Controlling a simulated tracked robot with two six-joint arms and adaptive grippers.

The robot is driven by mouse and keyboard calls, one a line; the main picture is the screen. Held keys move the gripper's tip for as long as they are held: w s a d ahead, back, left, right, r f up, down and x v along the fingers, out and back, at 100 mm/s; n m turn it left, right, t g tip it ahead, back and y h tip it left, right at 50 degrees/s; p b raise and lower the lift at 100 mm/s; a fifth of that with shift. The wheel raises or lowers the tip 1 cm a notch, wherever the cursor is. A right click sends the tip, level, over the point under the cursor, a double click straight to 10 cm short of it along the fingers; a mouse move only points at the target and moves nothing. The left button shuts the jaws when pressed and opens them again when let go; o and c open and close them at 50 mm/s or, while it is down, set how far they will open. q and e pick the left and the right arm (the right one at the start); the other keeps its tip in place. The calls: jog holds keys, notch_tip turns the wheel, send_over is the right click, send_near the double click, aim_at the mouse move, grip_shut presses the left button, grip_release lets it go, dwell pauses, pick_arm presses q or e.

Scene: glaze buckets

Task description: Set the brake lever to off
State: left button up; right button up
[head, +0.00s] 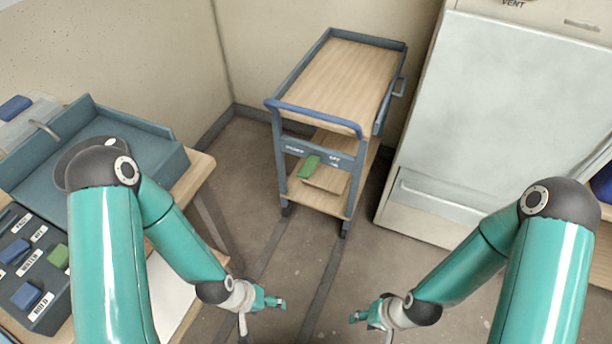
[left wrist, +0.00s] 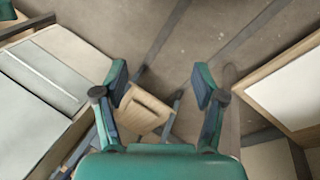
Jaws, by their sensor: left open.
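A small cart (head: 345,75) with a wooden top and blue frame stands in the middle of the head view. A green lever (head: 309,167) shows below its top, by a blue panel (head: 318,153) with small white labels, one of which seems to read OFF. The lever leans; I cannot tell its setting. My left gripper (head: 263,314) is open and empty, in front of the cart and apart from it. In the left wrist view its spread fingers (left wrist: 160,84) show with the cart beyond. My right gripper (head: 373,326) looks open and empty, right of the left one.
A wooden table (head: 190,175) with a blue tray (head: 150,146) and labelled switches stands at left. A large pale cabinet (head: 500,110) marked VENT stands right of the cart. The floor (head: 285,240) before the cart is clear, with dark strips.

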pick_arm(q)
jog(key=w+a+f+m+t+b, duration=0.1)
jog(key=w+f+t+b, duration=0.2)
jog(key=w+f+b, duration=0.5)
jog(key=m+t+h+b, duration=0.2)
jog(key=m+t+b, duration=0.3)
jog(key=t+b, duration=1.55)
send_near(304, 173)
jog(key=w+r+g+b, duration=0.1)
jog(key=w+g+b, duration=0.1)
jog(key=b, duration=0.1)
jog(key=w+d+r+g+b, duration=0.1)
jog(key=w+r+g+b, duration=0.1)
jog(key=w+g+b, duration=0.1)
jog(key=w+d+r+g+b, duration=0.1)
jog(key=w+r+g+b, duration=0.1)
jog(key=w+b, duration=0.1)
jog(key=shift+r+g+b, duration=0.1)
jog(key=shift+g+b, duration=0.15)
jog(key=shift+b, duration=0.1)
